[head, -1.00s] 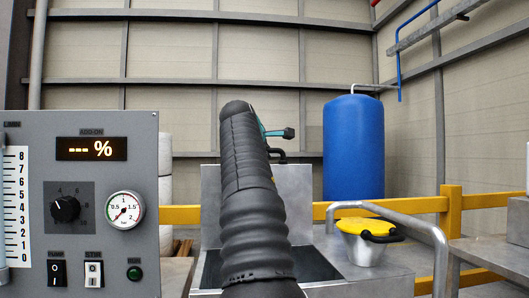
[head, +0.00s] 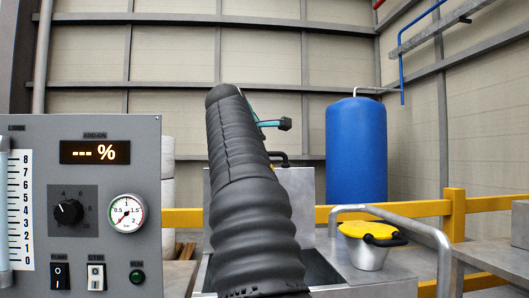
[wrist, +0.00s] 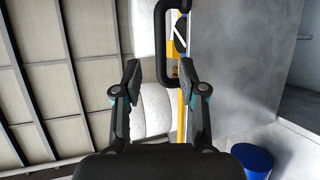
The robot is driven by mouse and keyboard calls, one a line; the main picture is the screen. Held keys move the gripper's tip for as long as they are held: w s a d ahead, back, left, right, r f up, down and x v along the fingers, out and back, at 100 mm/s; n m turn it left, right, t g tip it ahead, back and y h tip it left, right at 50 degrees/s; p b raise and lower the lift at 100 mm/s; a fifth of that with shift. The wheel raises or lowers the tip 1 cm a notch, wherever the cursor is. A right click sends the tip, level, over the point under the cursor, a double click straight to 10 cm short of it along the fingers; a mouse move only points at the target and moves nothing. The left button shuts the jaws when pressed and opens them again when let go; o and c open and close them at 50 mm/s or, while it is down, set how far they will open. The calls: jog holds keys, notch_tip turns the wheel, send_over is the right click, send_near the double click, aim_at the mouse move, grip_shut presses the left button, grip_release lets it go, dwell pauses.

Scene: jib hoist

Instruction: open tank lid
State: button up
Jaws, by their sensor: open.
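The grey metal tank (head: 322,268) stands ahead, with a dark opening at its front. An upright grey panel (head: 300,200) rises at its back; it looks like the lid standing raised, but I cannot tell for sure. A black loop handle (head: 280,157) shows at the panel's top edge, partly behind my arm. In the wrist view the black handle (wrist: 160,45) reaches between my fingers. My gripper (wrist: 163,72) is open, with one finger on each side of the handle and gaps visible. In the head view my arm hides most of my gripper; one dark fingertip (head: 286,124) shows above the handle.
A control panel (head: 85,195) stands close at left. A blue drum (head: 356,150) and yellow railing (head: 425,208) stand behind. A grey table edge is at right.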

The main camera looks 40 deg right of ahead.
jog(key=shift+v, duration=2.15)
